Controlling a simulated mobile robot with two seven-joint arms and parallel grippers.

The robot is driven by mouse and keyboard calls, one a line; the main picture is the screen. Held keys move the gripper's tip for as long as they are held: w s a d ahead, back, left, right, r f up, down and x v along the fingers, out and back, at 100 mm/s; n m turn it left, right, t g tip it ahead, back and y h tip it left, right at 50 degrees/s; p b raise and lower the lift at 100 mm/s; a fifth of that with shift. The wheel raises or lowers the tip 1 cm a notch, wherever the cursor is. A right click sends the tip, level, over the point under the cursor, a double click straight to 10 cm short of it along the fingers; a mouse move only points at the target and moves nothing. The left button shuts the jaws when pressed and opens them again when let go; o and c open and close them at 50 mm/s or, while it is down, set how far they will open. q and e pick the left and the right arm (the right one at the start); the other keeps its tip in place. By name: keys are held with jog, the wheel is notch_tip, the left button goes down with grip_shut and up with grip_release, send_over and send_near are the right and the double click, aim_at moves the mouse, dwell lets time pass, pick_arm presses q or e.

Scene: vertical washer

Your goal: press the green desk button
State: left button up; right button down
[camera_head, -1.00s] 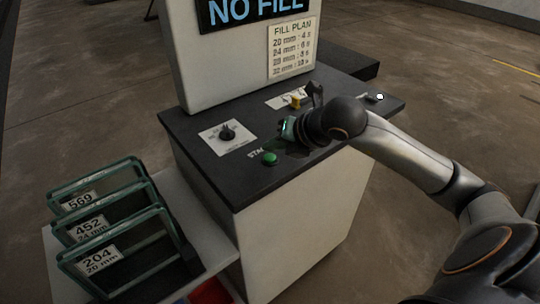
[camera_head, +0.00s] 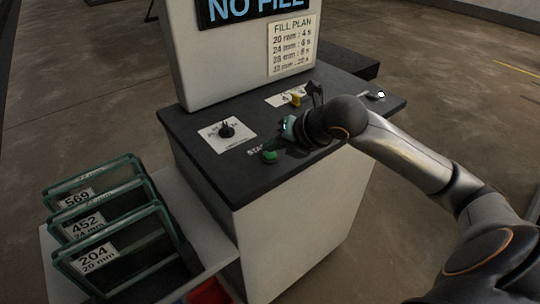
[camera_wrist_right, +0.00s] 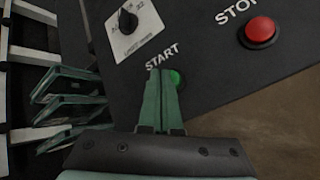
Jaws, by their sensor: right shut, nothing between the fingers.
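The green desk button (camera_head: 270,156) sits near the front edge of the dark console top (camera_head: 225,178), next to the START label. It also shows in the right wrist view (camera_wrist_right: 176,79), partly covered by my fingers. My right gripper (camera_head: 287,129) is low over the console beside the button. In the wrist view its two teal fingers (camera_wrist_right: 161,76) are shut together and empty, with their tips overlapping the button's left side. I cannot tell whether they touch it. My left gripper is not in view.
A dial (camera_head: 227,131) is left of the button. A yellow switch (camera_head: 296,99) is behind my gripper. A red STOP button (camera_wrist_right: 260,30) is at the wrist view's upper right. Labelled glass-like panels (camera_head: 105,255) stand on a shelf at the left.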

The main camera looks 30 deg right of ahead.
aim_at(274, 157)
jog(key=shift+f+b, duration=0.6)
jog(key=shift+b, duration=0.05)
dwell(0.8)
jog(key=shift+r, duration=0.1)
jog(key=shift+r+p, duration=0.55)
jog(key=shift+r, duration=0.35)
jog(key=shift+r+p, duration=1.7)
jog(key=shift+r, duration=0.85)
jog(key=shift+s+f, duration=0.1)
